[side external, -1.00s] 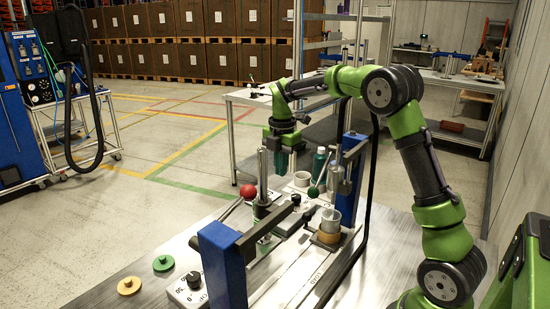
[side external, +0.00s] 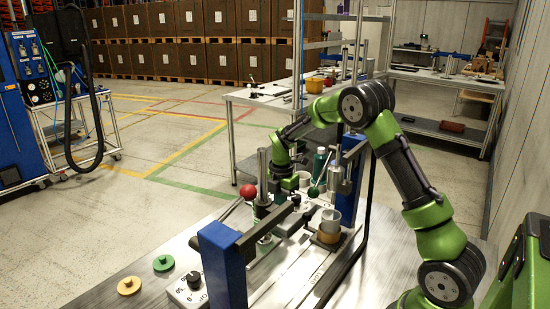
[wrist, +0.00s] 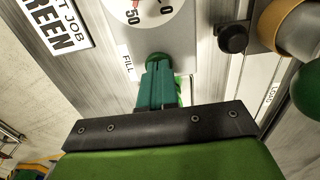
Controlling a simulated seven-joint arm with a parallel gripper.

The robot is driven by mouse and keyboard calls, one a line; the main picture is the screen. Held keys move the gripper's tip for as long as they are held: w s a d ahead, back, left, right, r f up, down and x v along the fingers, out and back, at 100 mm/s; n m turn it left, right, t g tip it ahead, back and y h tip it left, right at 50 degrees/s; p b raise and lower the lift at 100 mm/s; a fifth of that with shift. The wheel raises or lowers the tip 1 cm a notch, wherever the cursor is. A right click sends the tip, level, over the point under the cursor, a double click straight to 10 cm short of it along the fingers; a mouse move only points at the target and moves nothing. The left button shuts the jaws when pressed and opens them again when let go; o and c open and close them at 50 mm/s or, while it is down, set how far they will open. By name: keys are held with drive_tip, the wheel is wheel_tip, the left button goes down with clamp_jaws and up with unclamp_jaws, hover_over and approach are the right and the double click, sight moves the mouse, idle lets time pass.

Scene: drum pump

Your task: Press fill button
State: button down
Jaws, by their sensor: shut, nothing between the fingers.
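My gripper (wrist: 158,68) is shut and empty, with its teal fingers pressed together. In the wrist view its tips are at the green fill button (wrist: 157,57), next to the "FILL" label (wrist: 127,63). The fingers cover much of the button, so I cannot tell whether it is pushed in. In the side view my gripper (side external: 277,184) is low behind the metal post of the pump rig, and the fingertips and fill button are hidden there.
A dial plate (wrist: 150,12) lies just beyond the fingertips. A black knob (wrist: 232,38) and a green ball (wrist: 307,88) are to the right.

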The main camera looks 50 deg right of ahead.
drive_tip(key=shift+f, duration=0.1)
drive_tip(key=shift+s+f, duration=0.1)
drive_tip(key=shift+f, duration=0.95)
wheel_tip(320, 180, up, 15)
drive_tip(key=shift+w, duration=0.2)
